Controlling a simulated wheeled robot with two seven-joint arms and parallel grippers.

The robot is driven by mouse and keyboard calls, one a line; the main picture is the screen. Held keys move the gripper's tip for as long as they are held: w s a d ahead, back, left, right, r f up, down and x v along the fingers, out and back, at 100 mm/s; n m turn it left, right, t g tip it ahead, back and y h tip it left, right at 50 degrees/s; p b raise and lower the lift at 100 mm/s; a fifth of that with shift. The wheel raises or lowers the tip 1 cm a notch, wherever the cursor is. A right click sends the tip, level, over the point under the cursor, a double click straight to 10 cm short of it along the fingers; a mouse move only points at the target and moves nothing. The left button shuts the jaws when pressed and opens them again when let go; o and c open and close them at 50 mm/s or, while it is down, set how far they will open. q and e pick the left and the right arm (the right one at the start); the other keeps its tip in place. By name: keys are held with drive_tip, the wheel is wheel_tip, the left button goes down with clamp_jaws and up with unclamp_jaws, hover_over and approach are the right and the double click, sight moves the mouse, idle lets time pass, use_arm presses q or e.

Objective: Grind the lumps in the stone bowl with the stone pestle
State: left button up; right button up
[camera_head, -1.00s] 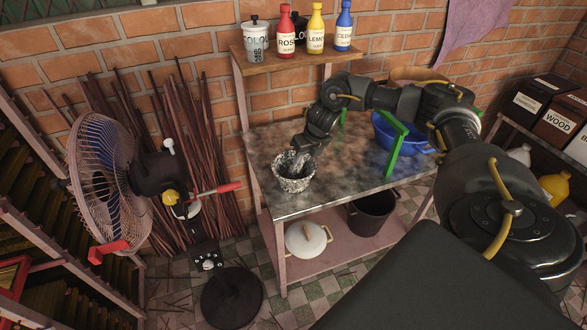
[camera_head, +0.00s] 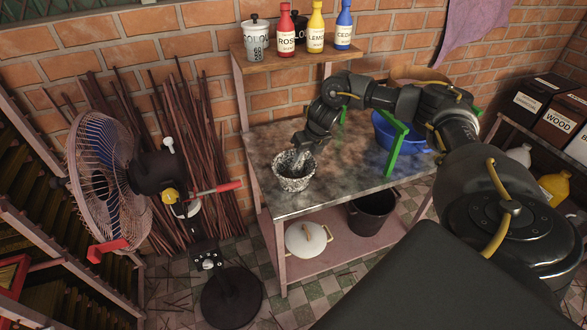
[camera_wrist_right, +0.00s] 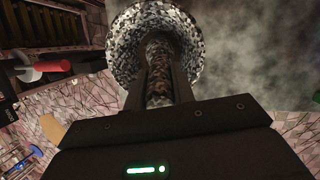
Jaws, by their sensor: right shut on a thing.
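The speckled stone bowl (camera_head: 294,182) stands upright near the left end of the table; it also shows in the right wrist view (camera_wrist_right: 122,35). My right gripper (camera_head: 300,152) points down over the bowl. It is shut on the stone pestle (camera_wrist_right: 159,72), which lies between the two fingers and reaches into the bowl. In the head view the pestle is mostly hidden by the gripper. The lumps inside the bowl cannot be made out in either view. My left gripper is not in view.
A blue basin (camera_head: 387,134) and a green frame (camera_head: 397,150) are on the table (camera_head: 345,185), right of the bowl. Several bottles stand on the shelf (camera_head: 290,61) behind. A fan (camera_head: 100,180) stands at the left. The tabletop just right of the bowl is clear.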

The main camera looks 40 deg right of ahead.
drive_tip(key=shift+a, duration=0.15)
drive_tip(key=shift+w+a+f, duration=0.1)
drive_tip(key=shift+w+a, duration=0.1)
drive_tip(key=shift+a, duration=0.25)
drive_tip(key=shift+p, duration=0.35)
drive_tip(key=shift+s+a+p, duration=0.3)
drive_tip(key=shift+s+a, duration=0.05)
drive_tip(key=shift+s, duration=0.05)
drive_tip(key=shift+s+d, duration=0.1)
drive_tip(key=shift+s, duration=0.45)
drive_tip(key=shift+d, duration=0.15)
